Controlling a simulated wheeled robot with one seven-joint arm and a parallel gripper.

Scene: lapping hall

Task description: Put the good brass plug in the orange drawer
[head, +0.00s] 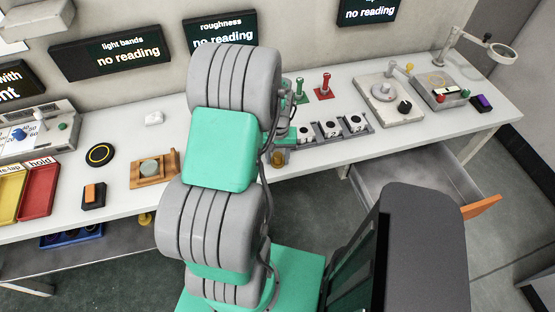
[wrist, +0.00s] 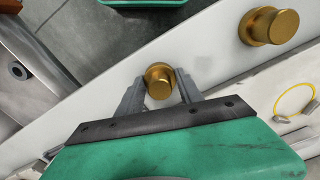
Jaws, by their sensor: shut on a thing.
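My gripper (wrist: 160,88) is shut on a brass plug (wrist: 159,75), whose round end shows between the two fingers in the wrist view. In the head view my arm hides most of the gripper, and the brass plug (head: 278,158) shows just below it near the table's front edge. I cannot tell whether the plug touches the table. A second brass plug (wrist: 270,26) stands on the white table in the wrist view.
The white table (head: 430,135) carries a grey rack with several round pieces (head: 333,129), green and red stands (head: 324,88), and measuring devices (head: 390,98). Red (head: 38,190) and yellow trays lie at the left. A dark panel (head: 420,240) of mine blocks the lower right.

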